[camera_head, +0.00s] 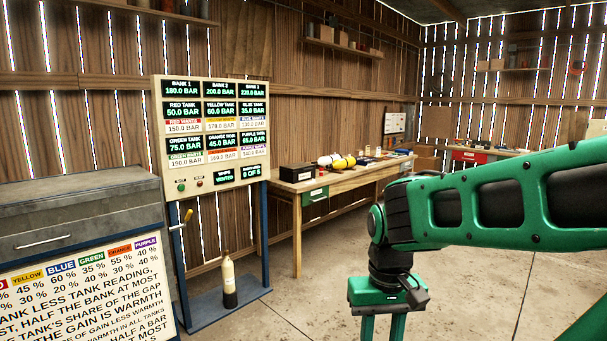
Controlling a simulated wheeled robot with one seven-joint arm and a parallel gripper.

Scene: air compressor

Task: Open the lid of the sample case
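No case with a readable label is in view. A small black box (297,173) on the left end of the wooden workbench may be the sample case; its top looks closed, but it is too small to be sure. My gripper (382,328) hangs downward at the lower middle of the view, in front of the bench and well apart from the box. Its two green fingers stand apart with a gap between them. The fingertips are cut off by the bottom edge, and I see nothing held in the visible part.
The workbench (345,178) also carries yellow and white round items. A gauge panel (216,135) on blue posts stands left of it, with a bottle (229,283) on its base. A grey cabinet (75,220) fills the left. Concrete floor (290,300) is clear before the bench.

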